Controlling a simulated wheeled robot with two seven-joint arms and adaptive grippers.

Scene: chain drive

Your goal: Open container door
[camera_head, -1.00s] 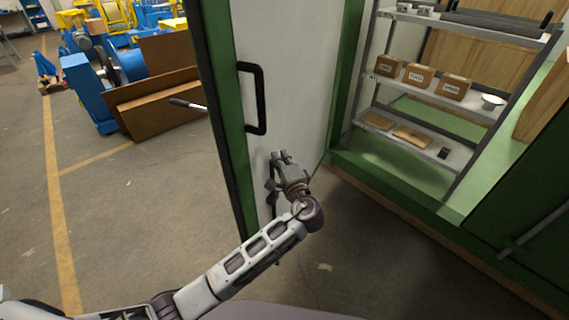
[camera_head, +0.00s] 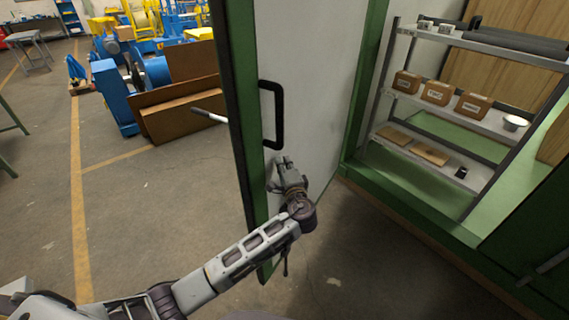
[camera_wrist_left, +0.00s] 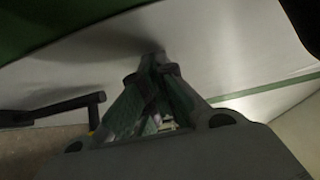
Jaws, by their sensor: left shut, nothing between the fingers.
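The container door (camera_head: 318,75) stands open, a white inner panel in a green frame, with the container interior showing to its right. A black D-shaped handle (camera_head: 279,115) is on the panel near its free edge. My left gripper (camera_head: 283,160) is shut and empty, just below this handle and close against the panel. In the left wrist view the shut fingers (camera_wrist_left: 158,60) point at the white panel (camera_wrist_left: 215,45); whether they touch it I cannot tell. A dark lever (camera_wrist_left: 55,110) shows at the left there. My right gripper is not in view.
A metal shelf rack (camera_head: 440,100) with brown boxes (camera_head: 436,94) stands inside the container. Brown panels (camera_head: 180,95) and blue machinery lie beyond the door on the left. The concrete floor (camera_head: 150,220) left of the door is clear.

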